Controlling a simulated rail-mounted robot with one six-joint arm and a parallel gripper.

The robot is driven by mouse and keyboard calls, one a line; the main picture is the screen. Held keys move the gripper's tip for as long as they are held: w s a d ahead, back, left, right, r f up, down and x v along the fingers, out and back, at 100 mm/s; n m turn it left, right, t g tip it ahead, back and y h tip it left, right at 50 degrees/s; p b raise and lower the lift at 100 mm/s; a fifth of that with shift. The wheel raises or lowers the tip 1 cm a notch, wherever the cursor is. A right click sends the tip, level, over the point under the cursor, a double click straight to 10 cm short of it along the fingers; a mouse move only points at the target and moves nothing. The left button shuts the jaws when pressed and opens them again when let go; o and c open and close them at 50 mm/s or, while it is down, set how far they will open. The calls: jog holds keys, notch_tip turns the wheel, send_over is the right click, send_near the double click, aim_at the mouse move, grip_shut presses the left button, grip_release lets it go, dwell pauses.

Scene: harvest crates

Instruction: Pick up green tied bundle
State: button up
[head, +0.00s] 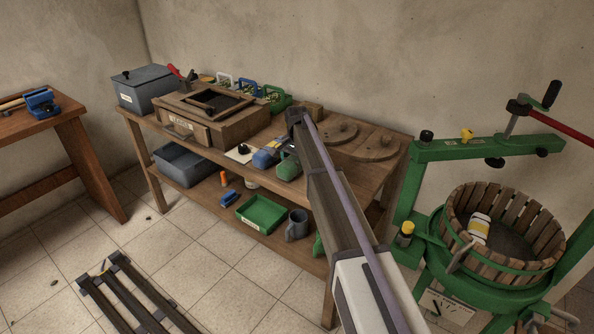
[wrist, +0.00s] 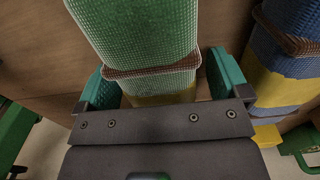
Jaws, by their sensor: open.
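The green tied bundle (wrist: 140,35) fills the upper middle of the wrist view, a green mesh with a brown tie around it and a yellow part below the tie. My open gripper (wrist: 161,82) has a teal pad on either side of its lower end. A gap shows at the left pad; I cannot tell whether the right pad touches. In the head view the green bundle (head: 288,167) is on the wooden bench top, left of my arm; my fingers are not clear there. The blue tied bundle (wrist: 285,45), with a yellow band, is at the right in the wrist view.
The blue bundle (head: 264,158) lies close beside the green one. A wooden box (head: 207,137) stands farther left on the bench, and round wooden lids (head: 372,145) lie to the right. A green press (head: 480,150) stands at the right.

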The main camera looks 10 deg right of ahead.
jog(key=shift+r, duration=0.15)
jog(key=c, duration=1.3)
